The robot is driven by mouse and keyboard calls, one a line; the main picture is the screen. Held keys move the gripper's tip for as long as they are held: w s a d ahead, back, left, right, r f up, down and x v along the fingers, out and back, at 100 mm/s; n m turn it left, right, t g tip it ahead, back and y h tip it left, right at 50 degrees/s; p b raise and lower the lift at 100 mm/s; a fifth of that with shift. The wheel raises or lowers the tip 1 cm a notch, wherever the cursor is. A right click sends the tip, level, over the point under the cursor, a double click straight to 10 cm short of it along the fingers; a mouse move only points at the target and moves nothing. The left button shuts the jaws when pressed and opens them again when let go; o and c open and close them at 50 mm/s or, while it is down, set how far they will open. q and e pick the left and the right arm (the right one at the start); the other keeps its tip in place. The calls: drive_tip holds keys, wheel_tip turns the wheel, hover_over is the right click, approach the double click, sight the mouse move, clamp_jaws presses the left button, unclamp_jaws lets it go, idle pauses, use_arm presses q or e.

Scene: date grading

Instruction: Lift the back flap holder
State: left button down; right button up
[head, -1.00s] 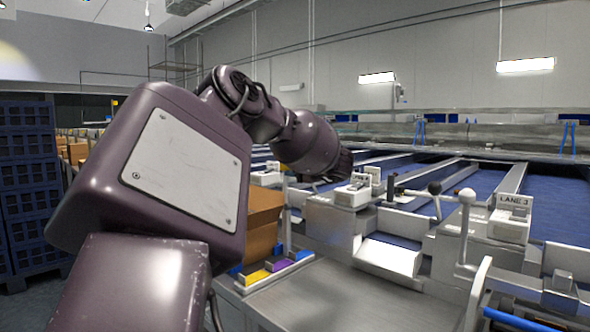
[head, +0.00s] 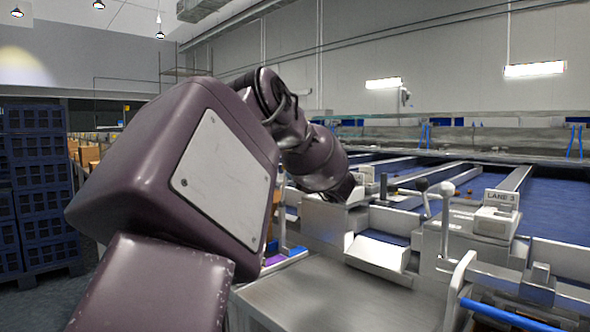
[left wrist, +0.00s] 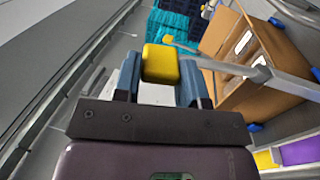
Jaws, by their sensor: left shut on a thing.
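In the left wrist view my left gripper (left wrist: 160,78) is shut on a yellow grip (left wrist: 160,62), which sits between its two blue-grey fingers. A grey metal bar (left wrist: 225,68) runs from beside the grip to the right, across an open cardboard box (left wrist: 262,75). The bar with the yellow grip looks like the flap holder; whether it touches a box flap I cannot tell. In the head view my left arm hides the gripper, the grip and most of the box. My right gripper is in neither view.
Teal crates (left wrist: 172,28) stand beyond the grip. Yellow (left wrist: 265,159) and purple (left wrist: 302,151) pieces lie at the lower right. In the head view a steel table (head: 300,297) is mostly bare, with the Lane 3 unit (head: 497,215) at right and stacked blue crates (head: 40,190) at left.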

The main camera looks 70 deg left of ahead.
use_arm(q)
drive_tip(key=c, duration=0.7)
unclamp_jaws()
drive_tip(key=shift+w, duration=0.1)
drive_tip(key=v, duration=1.1)
drive_tip(key=shift+b, duration=0.35)
